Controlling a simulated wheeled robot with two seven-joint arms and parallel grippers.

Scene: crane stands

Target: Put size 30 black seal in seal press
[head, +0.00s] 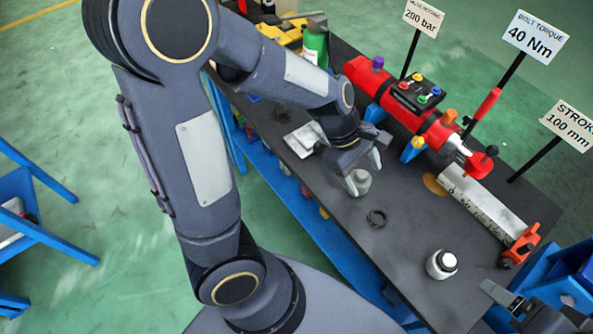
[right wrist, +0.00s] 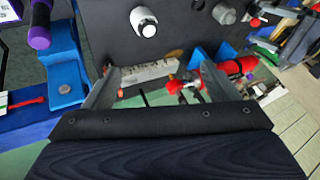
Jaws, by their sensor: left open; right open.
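A black ring-shaped seal (head: 376,218) lies flat on the dark table; no size can be read on it. My left gripper (head: 364,174) is open just behind it, its fingers close around or above a small grey cylinder (head: 361,183); I cannot tell whether they touch it. The grey cylinder also shows in the right wrist view (right wrist: 223,14). A white and black round piece (head: 441,264) stands nearer the front right, also in the right wrist view (right wrist: 144,22). I cannot tell which piece is the seal press. My right gripper (head: 500,296) is open and empty at the lower right, fingers in the right wrist view (right wrist: 152,80).
A small silver tray (head: 304,139) and a green bottle (head: 315,45) are further left. The table around the ring is clear.

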